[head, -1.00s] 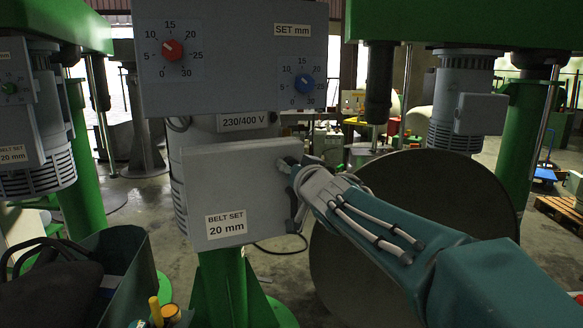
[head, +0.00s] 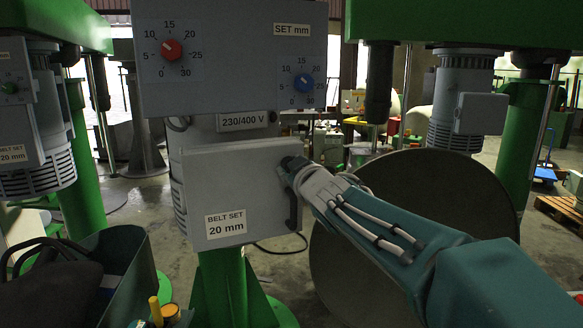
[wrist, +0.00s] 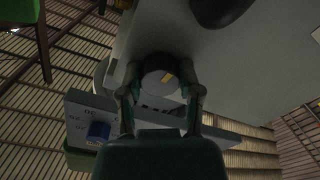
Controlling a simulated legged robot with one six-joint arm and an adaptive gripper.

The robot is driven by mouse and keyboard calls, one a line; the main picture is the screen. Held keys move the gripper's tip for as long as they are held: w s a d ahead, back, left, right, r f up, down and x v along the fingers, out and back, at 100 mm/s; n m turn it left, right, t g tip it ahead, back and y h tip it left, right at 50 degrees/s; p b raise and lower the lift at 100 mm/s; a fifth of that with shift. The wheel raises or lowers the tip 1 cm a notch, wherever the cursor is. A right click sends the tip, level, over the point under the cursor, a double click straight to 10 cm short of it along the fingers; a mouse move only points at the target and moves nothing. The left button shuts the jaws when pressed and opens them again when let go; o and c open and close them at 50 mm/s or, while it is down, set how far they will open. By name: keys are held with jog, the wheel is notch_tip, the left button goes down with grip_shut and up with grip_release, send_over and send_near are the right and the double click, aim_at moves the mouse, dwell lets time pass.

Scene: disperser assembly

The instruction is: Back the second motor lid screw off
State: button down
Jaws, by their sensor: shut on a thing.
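The motor lid is a grey box cover (head: 235,185) with a "BELT SET 20 mm" label, in the middle of the head view. My gripper (head: 287,165) is at the lid's upper right corner and hides the screw there. The screw head is in front of the grey lid surface (wrist: 240,70). I cannot tell how far the screw stands out of the lid.
A control box (head: 235,60) with a red knob (head: 171,50) and a blue knob (head: 304,84) hangs just above the lid. A large round drum (head: 400,200) stands behind my arm. A dark bin (head: 120,265) is at lower left.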

jog(key=n, duration=1.2)
jog(key=shift+f, duration=0.2)
dwell(0.4)
jog(key=shift+c, duration=1.3)
grip_release()
jog(key=shift+a, duration=0.25)
